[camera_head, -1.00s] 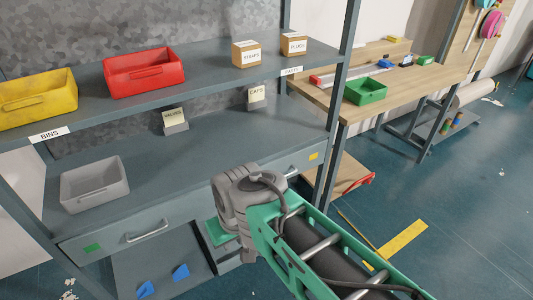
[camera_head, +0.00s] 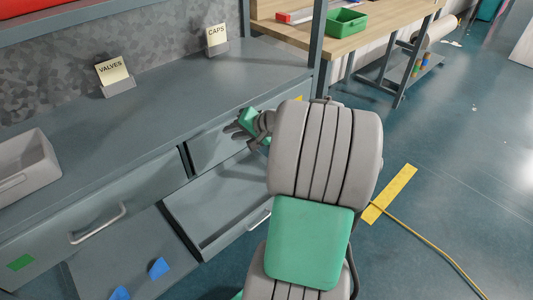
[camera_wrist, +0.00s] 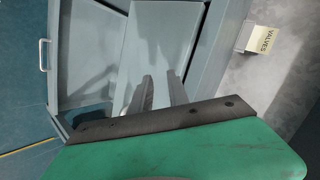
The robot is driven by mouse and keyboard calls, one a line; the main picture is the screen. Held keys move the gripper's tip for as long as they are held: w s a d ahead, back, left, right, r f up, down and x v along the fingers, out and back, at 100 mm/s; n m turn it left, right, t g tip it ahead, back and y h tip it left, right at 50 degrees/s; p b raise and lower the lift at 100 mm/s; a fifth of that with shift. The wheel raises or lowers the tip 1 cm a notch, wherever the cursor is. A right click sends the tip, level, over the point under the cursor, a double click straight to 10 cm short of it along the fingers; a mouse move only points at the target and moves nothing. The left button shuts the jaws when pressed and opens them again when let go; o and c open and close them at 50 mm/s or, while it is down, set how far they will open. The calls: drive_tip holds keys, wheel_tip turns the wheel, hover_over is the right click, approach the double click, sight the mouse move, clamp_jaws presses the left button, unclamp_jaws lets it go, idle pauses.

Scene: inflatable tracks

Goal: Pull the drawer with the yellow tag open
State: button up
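The drawer with the yellow tag (camera_head: 298,99) is the right one under the worktop. Its grey front (camera_head: 207,152) looks flush with the unit; its handle is hidden behind my arm and gripper. My gripper (camera_head: 243,128) is close to this front in the head view. In the wrist view my two dark fingers (camera_wrist: 161,80) stand apart, pointing at a grey drawer panel (camera_wrist: 165,35). I see nothing held between them. I cannot tell whether they touch the panel.
A lower drawer (camera_head: 205,245) stands pulled out below; its handle (camera_wrist: 42,55) shows in the wrist view. The left drawer has a green tag (camera_head: 20,262) and a handle (camera_head: 98,224). A grey bin (camera_head: 35,170) sits on the worktop. Floor to the right is mostly free.

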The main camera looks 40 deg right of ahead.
drive_tip(key=s+d+f+m+t+h+b, duration=0.1)
drive_tip(key=s+d+f+m+t+b, duration=0.2)
drive_tip(key=d, duration=0.5)
drive_tip(key=s+d+f+m+t+h+b, duration=0.1)
drive_tip(key=s+d+f+m+t+b, duration=0.2)
drive_tip(key=d, duration=0.4)
drive_tip(key=shift+m+g, duration=0.3)
drive_tip(key=shift+g, duration=0.1)
drive_tip(key=x, duration=0.2)
drive_tip(key=b+x, duration=0.1)
drive_tip(key=x, duration=0.4)
drive_tip(key=shift+w+r, duration=0.3)
drive_tip(key=shift+w, duration=0.05)
drive_tip(key=shift+c, duration=0.5)
clamp_jaws()
